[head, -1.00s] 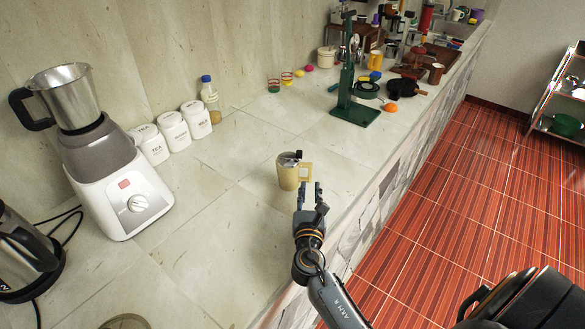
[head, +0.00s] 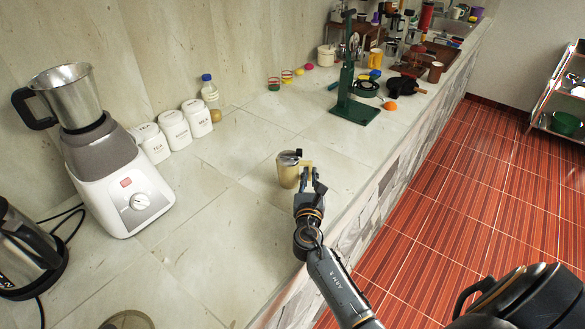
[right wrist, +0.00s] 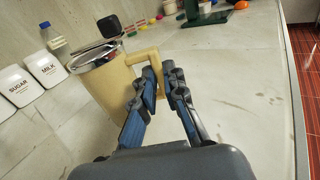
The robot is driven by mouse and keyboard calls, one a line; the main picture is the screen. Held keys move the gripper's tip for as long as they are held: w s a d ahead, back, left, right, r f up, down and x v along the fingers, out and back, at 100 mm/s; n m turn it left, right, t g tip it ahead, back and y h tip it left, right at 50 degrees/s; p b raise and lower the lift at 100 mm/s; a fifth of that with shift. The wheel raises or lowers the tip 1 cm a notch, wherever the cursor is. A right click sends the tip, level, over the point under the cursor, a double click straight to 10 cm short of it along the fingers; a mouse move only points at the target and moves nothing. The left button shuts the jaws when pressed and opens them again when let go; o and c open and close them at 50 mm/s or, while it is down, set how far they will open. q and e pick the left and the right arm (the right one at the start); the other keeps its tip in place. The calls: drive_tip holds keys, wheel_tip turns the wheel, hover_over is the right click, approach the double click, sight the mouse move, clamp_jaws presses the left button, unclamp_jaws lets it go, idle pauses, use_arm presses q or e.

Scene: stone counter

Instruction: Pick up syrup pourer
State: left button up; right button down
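The syrup pourer (head: 287,175) is a beige container with a metal lid, a dark top piece and a squared handle. It stands upright on the counter. It also shows in the right wrist view (right wrist: 104,92), with its handle on the right. My right gripper (head: 312,176) is at the handle, one finger on each side of it. In the right wrist view the fingertips (right wrist: 160,74) are close to the handle and partly cover it. Whether they press on it cannot be told. My left gripper is not in view.
A blender (head: 105,165) and a kettle (head: 25,250) stand at the left. White canisters (head: 174,130) and a bottle (head: 209,92) stand by the wall. A green stand (head: 352,108) is farther back. The counter around the pourer is clear.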

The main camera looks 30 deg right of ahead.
idle(0.4)
drive_tip(key=shift+r, duration=0.15)
drive_tip(key=shift+r+p, duration=0.7)
drive_tip(key=shift+r, duration=0.7)
drive_tip(key=shift+s+a+r, duration=0.1)
drive_tip(key=shift+s+r, duration=0.05)
drive_tip(key=shift+r, duration=0.2)
drive_tip(key=s+a+r+p, duration=0.2)
drive_tip(key=s+a+r, duration=0.2)
drive_tip(key=s+r, duration=0.5)
drive_tip(key=shift+s+a, duration=0.35)
drive_tip(key=shift+s, duration=1.45)
drive_tip(key=shift+s+a+r, duration=0.1)
drive_tip(key=shift+r, duration=0.05)
